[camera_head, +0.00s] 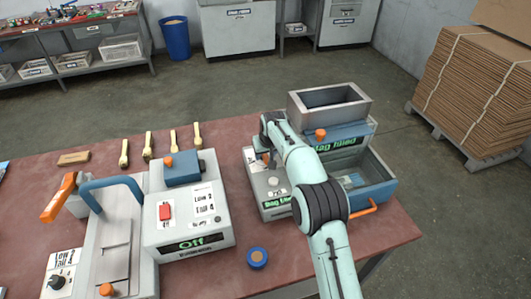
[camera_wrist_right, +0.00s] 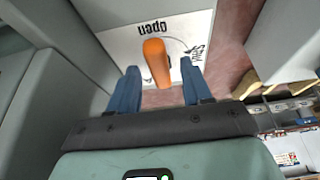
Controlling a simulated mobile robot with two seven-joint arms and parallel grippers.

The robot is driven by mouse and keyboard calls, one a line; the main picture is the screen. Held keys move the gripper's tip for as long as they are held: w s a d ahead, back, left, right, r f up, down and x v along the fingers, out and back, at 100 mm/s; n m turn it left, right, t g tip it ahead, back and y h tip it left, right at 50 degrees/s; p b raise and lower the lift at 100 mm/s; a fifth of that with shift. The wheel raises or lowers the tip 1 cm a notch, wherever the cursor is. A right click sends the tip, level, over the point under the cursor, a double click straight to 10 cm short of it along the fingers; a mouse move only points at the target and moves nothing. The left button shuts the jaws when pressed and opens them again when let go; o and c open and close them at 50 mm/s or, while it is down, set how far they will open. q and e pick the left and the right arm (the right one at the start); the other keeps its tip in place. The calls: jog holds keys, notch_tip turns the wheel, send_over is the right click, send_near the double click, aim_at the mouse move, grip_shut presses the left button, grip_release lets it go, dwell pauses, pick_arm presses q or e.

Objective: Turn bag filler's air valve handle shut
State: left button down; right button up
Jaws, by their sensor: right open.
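The bag filler (camera_head: 252,185) stands on the right part of the red-brown table. Its green displays read "Bag filled". In the right wrist view, its orange valve handle (camera_wrist_right: 156,62) stands out from a white plate (camera_wrist_right: 120,42) marked "Open" and "Shut", which appear upside down. One end of the handle is close to the word "Open". My right gripper (camera_wrist_right: 159,70) is open, with one blue finger on each side of the handle and visible gaps to it. In the head view, my right arm largely hides the gripper and handle. My left gripper is out of view.
A press (camera_head: 190,225) with an "Off" display and an orange-tipped lever stands left of the filler. Grey housing walls flank the handle closely in the wrist view.

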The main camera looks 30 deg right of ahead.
grip_shut()
